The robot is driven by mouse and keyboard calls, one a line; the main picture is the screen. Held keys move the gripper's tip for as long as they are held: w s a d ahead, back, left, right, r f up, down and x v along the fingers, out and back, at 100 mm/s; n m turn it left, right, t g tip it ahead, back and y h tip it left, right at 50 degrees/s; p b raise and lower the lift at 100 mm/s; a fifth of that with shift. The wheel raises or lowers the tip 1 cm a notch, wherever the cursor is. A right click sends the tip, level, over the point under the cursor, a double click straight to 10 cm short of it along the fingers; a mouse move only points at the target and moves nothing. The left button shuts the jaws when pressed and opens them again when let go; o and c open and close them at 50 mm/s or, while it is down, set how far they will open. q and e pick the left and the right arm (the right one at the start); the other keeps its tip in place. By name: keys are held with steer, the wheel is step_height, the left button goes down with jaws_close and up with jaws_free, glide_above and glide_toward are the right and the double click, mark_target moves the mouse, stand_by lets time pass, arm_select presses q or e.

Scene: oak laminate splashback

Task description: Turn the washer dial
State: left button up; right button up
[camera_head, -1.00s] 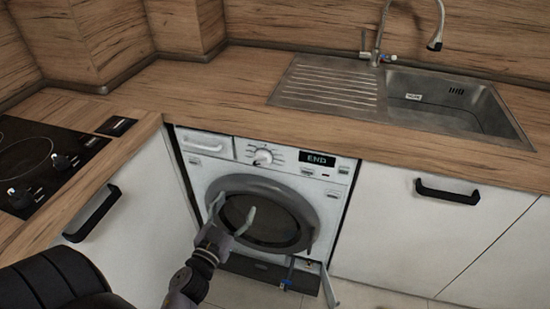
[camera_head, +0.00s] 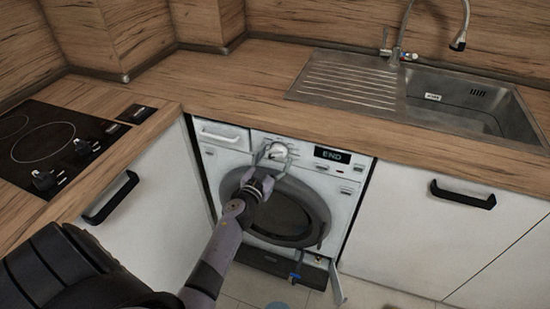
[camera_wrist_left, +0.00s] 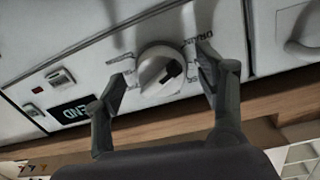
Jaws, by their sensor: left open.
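The washer (camera_head: 345,196) is a white front-loader under the wooden counter, with a round dark-ringed door (camera_head: 318,203). Its dial (camera_head: 277,151) is a white knob on the top panel, left of the display that reads "END" (camera_head: 332,155). In the left wrist view the dial (camera_wrist_left: 158,70) has a dark pointer mark and printed labels around it. My left gripper (camera_head: 273,155) is open in front of the panel. In the left wrist view its fingers (camera_wrist_left: 160,80) stand on either side of the dial, with gaps visible. Whether they touch it, I cannot tell. My right gripper is out of view.
The wooden counter (camera_head: 240,77) overhangs just above the panel. A detergent drawer (camera_head: 222,135) is left of the dial. A small flap (camera_head: 337,284) hangs open at the washer's bottom. White cabinets with black handles (camera_head: 462,194) flank it. A hob and a sink are above.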

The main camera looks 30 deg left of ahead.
arm_select(q)
steer(key=shift+w+a, duration=0.1)
steer(key=shift+w, duration=0.3)
steer(key=c, duration=1.2)
steer(key=shift+o, duration=0.2)
